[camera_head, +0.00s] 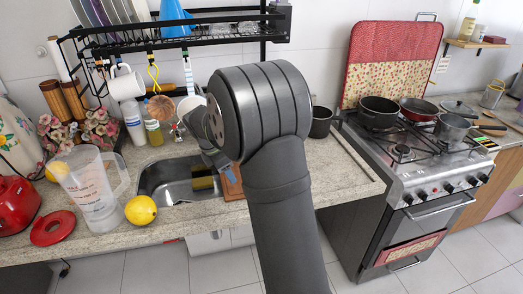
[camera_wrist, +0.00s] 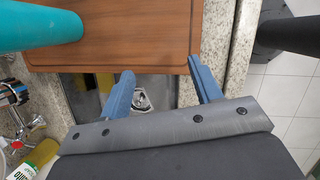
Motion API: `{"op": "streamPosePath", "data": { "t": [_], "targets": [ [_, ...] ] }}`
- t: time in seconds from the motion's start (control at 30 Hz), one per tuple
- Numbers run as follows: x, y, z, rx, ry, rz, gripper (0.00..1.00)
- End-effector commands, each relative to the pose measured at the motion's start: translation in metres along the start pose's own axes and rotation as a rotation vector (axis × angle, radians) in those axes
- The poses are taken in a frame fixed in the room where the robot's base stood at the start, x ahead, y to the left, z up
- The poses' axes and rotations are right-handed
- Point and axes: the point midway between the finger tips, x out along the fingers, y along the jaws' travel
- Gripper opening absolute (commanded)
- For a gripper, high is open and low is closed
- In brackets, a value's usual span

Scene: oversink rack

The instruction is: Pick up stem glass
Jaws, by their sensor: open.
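I cannot make out a stem glass in either view; my arm covers part of the counter in the head view. My gripper (camera_wrist: 160,70) shows in the wrist view with its two blue fingers apart and nothing between them. It is over the sink (camera_wrist: 145,97) and the near edge of a brown wooden board (camera_wrist: 120,35). In the head view only a bluish part of my gripper (camera_head: 216,158) shows beside the arm, above the sink (camera_head: 160,178).
A clear jug (camera_head: 92,190), a lemon (camera_head: 141,210) and a red lid (camera_head: 52,228) stand left of the sink. A black rack (camera_head: 180,32) hangs above. A teal object (camera_wrist: 35,24) borders the board.

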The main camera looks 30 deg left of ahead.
Motion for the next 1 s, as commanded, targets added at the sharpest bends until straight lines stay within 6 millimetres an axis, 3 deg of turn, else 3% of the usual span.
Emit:
{"op": "streamPosePath", "data": {
  "t": [0.17, 0.4, 0.63, 0.77, 1.0],
  "targets": [
    [0.000, -0.005, 0.002, -0.106, -0.307, -0.044, 0.58],
    [-0.025, 0.011, 0.002, -0.193, -0.689, 0.022, 0.58],
    [-0.043, 0.022, 0.000, -0.217, -0.846, 0.090, 0.58],
    [-0.035, 0.026, 0.010, -0.218, -0.857, 0.093, 0.58],
    [0.000, 0.034, 0.049, -0.217, -0.855, 0.090, 0.58]
  ]
}}
